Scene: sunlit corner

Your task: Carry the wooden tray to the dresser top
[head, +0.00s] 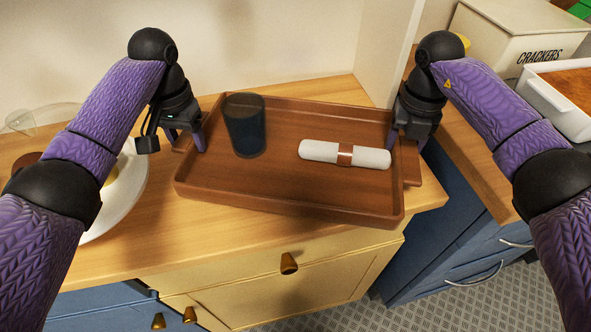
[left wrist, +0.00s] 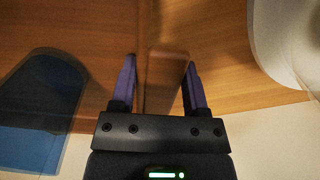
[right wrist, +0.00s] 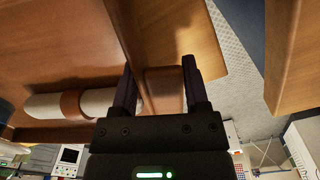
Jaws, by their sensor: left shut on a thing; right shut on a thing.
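The wooden tray (head: 290,207) is reddish brown with a raised rim, over or on the light wooden top of a yellow-fronted dresser (head: 420,197). A dark blue cup (head: 245,128) stands upright in its left part. A rolled white napkin with a brown band (head: 318,151) lies in its right part. My left gripper (head: 190,143) is shut on the tray's left end, and the left wrist view shows its fingers (left wrist: 160,82) on either side of the wall. My right gripper (head: 405,143) is shut on the right end handle (right wrist: 163,88). I cannot tell whether the tray touches the top.
A white plate (head: 125,195) lies left of the tray, partly behind my left arm. A counter with blue drawers (head: 455,250) stands at right, bearing a crackers box (head: 510,45) and a white dish (head: 550,100). A wall closes the back.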

